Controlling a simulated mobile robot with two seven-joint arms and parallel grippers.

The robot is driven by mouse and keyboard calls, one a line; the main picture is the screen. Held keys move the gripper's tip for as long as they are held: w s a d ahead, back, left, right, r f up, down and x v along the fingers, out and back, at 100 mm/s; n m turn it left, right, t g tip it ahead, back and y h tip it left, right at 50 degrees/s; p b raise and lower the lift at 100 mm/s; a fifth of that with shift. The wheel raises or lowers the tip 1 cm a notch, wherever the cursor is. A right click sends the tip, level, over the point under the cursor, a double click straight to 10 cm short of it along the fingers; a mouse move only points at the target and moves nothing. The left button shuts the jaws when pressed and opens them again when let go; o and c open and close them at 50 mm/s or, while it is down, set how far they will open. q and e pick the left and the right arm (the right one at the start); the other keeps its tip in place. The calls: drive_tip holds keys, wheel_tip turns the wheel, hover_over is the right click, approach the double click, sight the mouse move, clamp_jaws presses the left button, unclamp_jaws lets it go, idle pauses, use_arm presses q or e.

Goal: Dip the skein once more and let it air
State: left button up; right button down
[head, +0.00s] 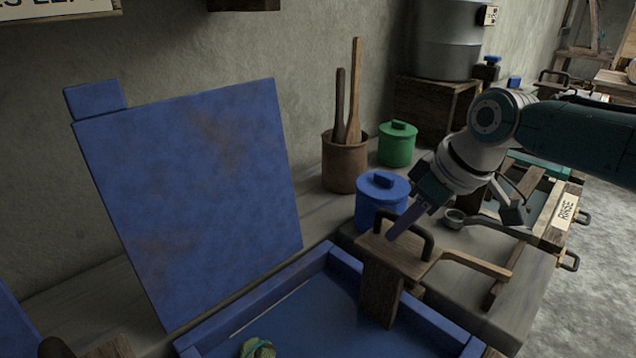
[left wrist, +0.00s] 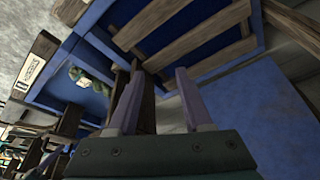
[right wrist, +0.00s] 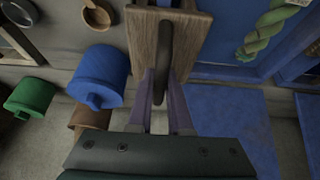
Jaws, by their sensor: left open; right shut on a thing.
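A green twisted skein (right wrist: 268,28) lies in a blue vat. Only its tip (head: 258,350) shows at the bottom of the head view. It also shows in the left wrist view (left wrist: 90,78), with a pale tag by it. The blue vat (head: 330,255) is open. My right gripper (head: 393,236) is shut on the dark handle (right wrist: 160,60) of a wooden block (head: 380,290) at the vat's right end. My left gripper (left wrist: 155,90) is open, with nothing seen between its fingers; it is out of the head view.
A big blue panel (head: 200,190) leans against the wall behind the vat. Blue (head: 383,200) and green (head: 397,145) lidded pots and a brown pot (head: 345,165) of sticks stand behind. A frame with a RINSE sign (head: 565,210) is at right. Wooden slats (left wrist: 190,35) are close to my left gripper.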

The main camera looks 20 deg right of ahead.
wheel_tip(320, 180, up, 10)
drive_tip(key=p, duration=0.8)
drive_tip(key=shift+f+p, duration=0.1)
drive_tip(key=shift+p, duration=0.25)
unclamp_jaws()
drive_tip(key=shift+f, duration=0.15)
wheel_tip(320, 180, up, 7)
drive_tip(key=p, duration=0.6)
drive_tip(key=shift+p, duration=0.35)
